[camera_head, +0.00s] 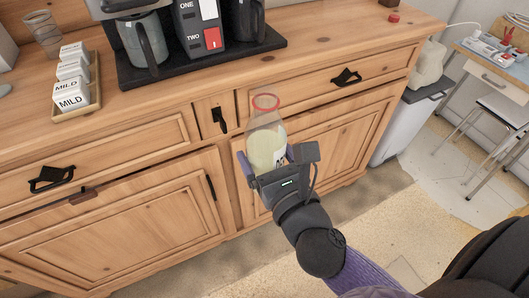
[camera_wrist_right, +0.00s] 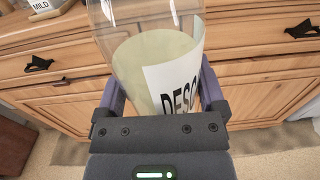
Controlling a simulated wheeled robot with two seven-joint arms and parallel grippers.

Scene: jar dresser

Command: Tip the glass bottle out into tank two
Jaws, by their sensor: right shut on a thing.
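The glass bottle (camera_head: 265,125) is clear with a red rim and pale yellow liquid in its lower part. It is held nearly upright in front of the dresser, below the worktop edge. My right gripper (camera_head: 267,158) is shut around its lower body. In the right wrist view the bottle (camera_wrist_right: 135,60) stands between the fingers, with a white label reading "DESC", the rest cut off. A machine (camera_head: 198,25) on the worktop has panel markings ONE and TWO, with a red switch beside TWO. Its top is cut off, and I cannot make out tank two. My left gripper is not in view.
A dark carafe (camera_head: 145,45) stands at the machine's left on a black base (camera_head: 185,65). A red button (camera_head: 393,18) sits at the worktop's right. The worktop right of the base is mostly clear.

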